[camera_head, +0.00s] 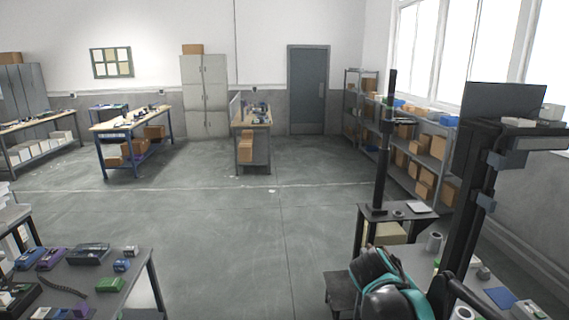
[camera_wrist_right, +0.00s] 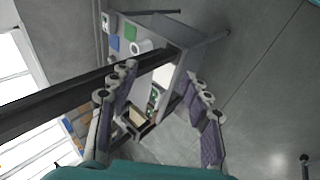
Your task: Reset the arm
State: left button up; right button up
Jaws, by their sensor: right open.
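My right gripper (camera_wrist_right: 162,82) shows in the right wrist view with its two padded fingers spread apart and nothing held between them. Behind the gap between the fingers lie a grey workbench (camera_wrist_right: 180,48) and a long dark column (camera_wrist_right: 60,98) that crosses from the left. In the head view, part of my right arm, black and teal, shows at the bottom right beside the bench with the dark columns; its fingers cannot be made out there. My left arm and left gripper are in neither view.
A tall black lift column (camera_head: 470,200) and a thinner one (camera_head: 385,150) stand close to my right arm. A bench with small devices (camera_head: 130,285) is at the lower left. Shelves with boxes (camera_head: 425,165) line the right wall. The middle floor (camera_head: 240,230) is clear.

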jog(key=s+a+f+t+y+b, duration=0.1)
jog(key=s+a+f+y+b, duration=0.1)
jog(key=s+a+f, duration=0.2)
jog(key=s+a+f+m+t+y+b, duration=0.1)
jog(key=s+a+f+y+b, duration=0.1)
jog(key=f, duration=0.6)
jog(key=s+a+f+t+y+b, duration=0.2)
jog(key=s+a+f+y+b, duration=0.1)
jog(key=s+a+f, duration=0.2)
jog(key=shift+s+a+f+m, duration=0.35)
jog(key=shift+s+f, duration=0.2)
jog(key=shift+f, duration=0.4)
